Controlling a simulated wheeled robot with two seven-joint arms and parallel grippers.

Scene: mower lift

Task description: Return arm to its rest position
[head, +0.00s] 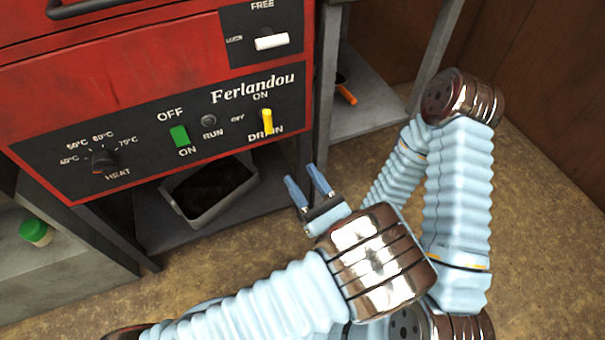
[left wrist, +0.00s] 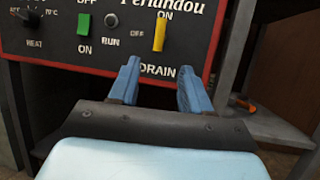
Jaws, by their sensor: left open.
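My left gripper (head: 308,184) is open and empty in the head view, with its two blue fingers apart. It is in front of and below the right end of a red machine's black control panel (head: 150,135), apart from it. In the left wrist view the fingers (left wrist: 158,85) point toward the panel, just below the yellow drain switch (left wrist: 159,35). That yellow switch (head: 267,121) and a green switch (head: 180,136) also show in the head view. My left arm comes in from the lower left. Another arm of mine stands folded at the right; its gripper is not seen.
A grey bin (head: 212,213) with dark contents stands on the shelf under the machine. A green-capped container (head: 36,232) is at the lower left. An orange-handled thing (head: 346,92) lies on the shelf at the right. Brown floor (head: 540,250) is open at the right, before a wooden wall.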

